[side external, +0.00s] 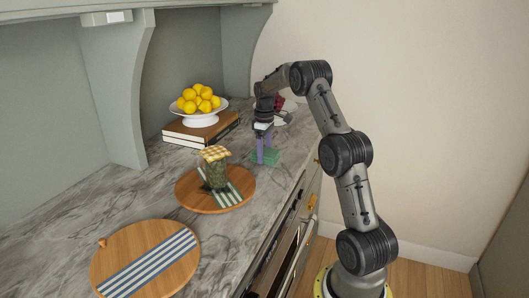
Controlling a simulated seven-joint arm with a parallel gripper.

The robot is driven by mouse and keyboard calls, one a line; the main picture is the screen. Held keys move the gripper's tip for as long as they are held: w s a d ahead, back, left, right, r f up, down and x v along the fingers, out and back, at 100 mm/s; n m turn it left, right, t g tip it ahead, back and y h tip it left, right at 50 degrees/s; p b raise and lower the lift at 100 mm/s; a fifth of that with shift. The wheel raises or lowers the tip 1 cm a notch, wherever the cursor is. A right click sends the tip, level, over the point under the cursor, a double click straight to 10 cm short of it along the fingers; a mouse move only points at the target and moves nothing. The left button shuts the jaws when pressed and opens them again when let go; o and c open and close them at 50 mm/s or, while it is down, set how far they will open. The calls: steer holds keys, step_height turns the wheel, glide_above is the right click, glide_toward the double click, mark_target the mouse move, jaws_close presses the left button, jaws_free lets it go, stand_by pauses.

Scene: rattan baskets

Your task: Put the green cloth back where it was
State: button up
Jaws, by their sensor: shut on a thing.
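The green cloth (272,158) is a small folded-looking green patch at the right part of the marble counter, near its front edge. My gripper (264,155) points down at it, with purple fingers shut on the cloth. Whether the cloth touches the counter or hangs just above it, I cannot tell. The fingers hide part of the cloth.
A round wooden board (190,194) carries a green-striped cloth (236,189) and a jar (216,176) with a checked cover. A blue-striped round board (115,262) lies nearer. Lemons in a white bowl (202,119) stand on books (190,134) behind. Bare counter separates these.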

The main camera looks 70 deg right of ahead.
steer(key=shift+f, duration=0.15)
steer(key=o, duration=1.1)
steer(key=shift+c, duration=0.2)
step_height(320, 180, up, 12)
steer(key=a+r+t, duration=0.1)
steer(key=a+r, duration=0.6)
steer(key=a, duration=0.6)
steer(key=s+a+r+t+h, duration=0.15)
steer(key=s+a, duration=0.35)
steer(key=a, duration=0.7)
steer(key=s+a+f+t, duration=0.1)
steer(key=s+a+f, duration=0.2)
steer(key=s+a, duration=0.3)
steer(key=s+a+f+t+y, duration=0.1)
steer(key=s+a+f+t, duration=0.1)
steer(key=s+a, duration=0.5)
steer(key=s+f, duration=0.1)
steer(key=s, duration=0.2)
steer(key=shift+f, duration=0.4)
